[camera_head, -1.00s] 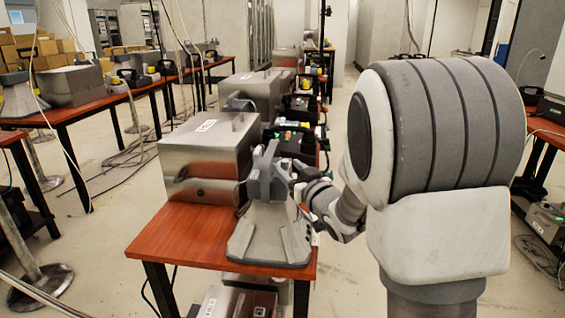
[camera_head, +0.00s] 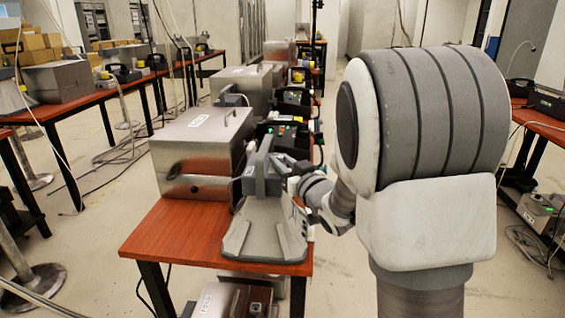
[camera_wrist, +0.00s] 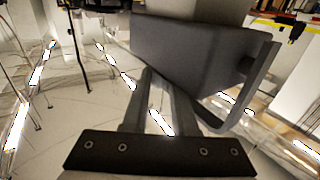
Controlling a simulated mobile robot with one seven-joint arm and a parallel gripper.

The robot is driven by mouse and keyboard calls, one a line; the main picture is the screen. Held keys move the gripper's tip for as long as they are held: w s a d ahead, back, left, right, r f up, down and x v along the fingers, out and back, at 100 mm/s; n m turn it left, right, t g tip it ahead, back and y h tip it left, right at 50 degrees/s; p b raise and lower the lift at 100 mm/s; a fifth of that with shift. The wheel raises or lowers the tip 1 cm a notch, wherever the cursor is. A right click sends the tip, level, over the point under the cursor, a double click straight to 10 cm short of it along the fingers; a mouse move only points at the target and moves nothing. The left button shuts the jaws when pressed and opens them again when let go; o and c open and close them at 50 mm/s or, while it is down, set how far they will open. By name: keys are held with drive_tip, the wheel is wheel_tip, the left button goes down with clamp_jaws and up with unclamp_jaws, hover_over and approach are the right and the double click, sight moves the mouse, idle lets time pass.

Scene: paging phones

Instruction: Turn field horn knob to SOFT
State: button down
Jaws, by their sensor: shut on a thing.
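The field horn (camera_head: 266,230) is a grey device with a wide flared front and a dark grey box with a handle on top. It stands at the near right end of the red-brown table. My gripper (camera_head: 288,186) is at the right side of its box, with my wrist coming in from the right. In the wrist view, the fingers of my gripper (camera_wrist: 153,95) reach to the box (camera_wrist: 190,50), which has a bracket (camera_wrist: 262,85) at its side. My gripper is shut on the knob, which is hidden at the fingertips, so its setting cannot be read.
A steel case (camera_head: 198,155) stands on the table (camera_head: 160,240) left of the horn. Black devices with lit buttons (camera_head: 283,130) stand behind it. Other tables line the left and right. My own arm covers much of the right side. Cables hang and lie on the left floor.

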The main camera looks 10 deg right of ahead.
drive_tip(key=shift+d+y, duration=0.1)
drive_tip(key=shift+y, duration=0.2)
drive_tip(key=n+g+y, duration=0.1)
drive_tip(key=n+y+p, duration=0.1)
drive_tip(key=y, duration=0.1)
drive_tip(key=n+g+y, duration=0.1)
drive_tip(key=n+y, duration=0.1)
drive_tip(key=shift+w+d+r+g+p, duration=0.1)
drive_tip(key=shift+w+d+g+p, duration=0.05)
drive_tip(key=shift+d+g+p, duration=0.2)
drive_tip(key=n+g+y+p, duration=0.2)
drive_tip(key=n+g, duration=0.1)
drive_tip(key=n+g+y+p, duration=0.3)
drive_tip(key=g, duration=0.1)
drive_tip(key=w+n+g+y+p, duration=0.1)
drive_tip(key=n+g+y+p, duration=0.1)
drive_tip(key=g+p, duration=0.1)
drive_tip(key=shift+d+n+g+y, duration=0.15)
drive_tip(key=shift+n+g+y, duration=0.15)
drive_tip(key=shift+n+g, duration=0.15)
drive_tip(key=shift+w+n+g+p, duration=0.15)
drive_tip(key=shift+n+g+p, duration=0.5)
drive_tip(key=shift+n+g, duration=1.15)
drive_tip(key=shift+g, duration=1)
drive_tip(key=c, duration=0.7)
unclamp_jaws()
